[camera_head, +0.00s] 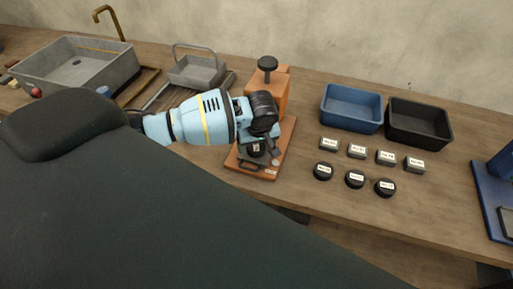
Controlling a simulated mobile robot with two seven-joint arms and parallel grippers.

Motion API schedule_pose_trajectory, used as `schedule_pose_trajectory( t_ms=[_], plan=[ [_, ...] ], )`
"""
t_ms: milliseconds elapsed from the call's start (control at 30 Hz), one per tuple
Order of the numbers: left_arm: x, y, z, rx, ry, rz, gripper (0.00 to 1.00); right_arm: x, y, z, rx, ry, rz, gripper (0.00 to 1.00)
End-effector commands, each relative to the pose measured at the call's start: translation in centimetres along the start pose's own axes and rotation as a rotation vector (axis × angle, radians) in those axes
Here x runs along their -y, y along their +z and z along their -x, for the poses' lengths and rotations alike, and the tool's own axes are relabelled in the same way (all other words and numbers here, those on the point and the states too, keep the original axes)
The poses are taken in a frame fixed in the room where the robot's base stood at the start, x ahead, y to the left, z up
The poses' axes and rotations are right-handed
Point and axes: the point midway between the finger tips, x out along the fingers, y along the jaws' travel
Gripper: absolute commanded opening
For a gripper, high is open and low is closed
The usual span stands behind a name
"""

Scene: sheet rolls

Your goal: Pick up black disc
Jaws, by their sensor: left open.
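Several black discs with white labels lie on the wooden table: a left disc (323,171), a middle disc (354,179) and a right disc (385,187), in a row right of the orange press. Another dark round piece (254,149) shows on the base of the orange press (273,92), partly hidden by my gripper. My left gripper (268,154) is open, over the press base and close to that dark piece; whether it touches is unclear. My right gripper is out of view.
Several grey labelled blocks (357,151) sit behind the discs. A blue bin (352,108) and a black bin (419,124) stand at the back. A grey sink (40,70) and a metal basket (197,72) are left. A blue stand (492,203) is at the right edge.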

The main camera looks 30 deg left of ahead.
Motion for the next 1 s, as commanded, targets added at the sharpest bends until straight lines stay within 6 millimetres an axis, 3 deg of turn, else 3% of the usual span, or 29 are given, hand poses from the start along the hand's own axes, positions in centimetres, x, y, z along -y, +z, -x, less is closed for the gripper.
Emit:
schedule_pose_trajectory(
  t_ms=[67, 433, 767, 1000],
  plan=[
    [0.0, -0.1, 0.1, -0.001, 0.001, 0.0, 0.8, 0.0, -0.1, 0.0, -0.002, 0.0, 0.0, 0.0],
    [0.0, 0.0, 0.1, -0.001, 0.0, 0.0, 0.32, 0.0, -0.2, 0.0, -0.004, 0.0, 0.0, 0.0],
    [0.0, -0.1, 0.3, -0.001, 0.002, 0.001, 0.3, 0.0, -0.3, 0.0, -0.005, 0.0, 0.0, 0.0],
    [-0.1, -0.7, 2.4, -0.002, 0.004, 0.001, 0.3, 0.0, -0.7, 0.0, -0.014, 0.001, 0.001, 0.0]
  ],
)
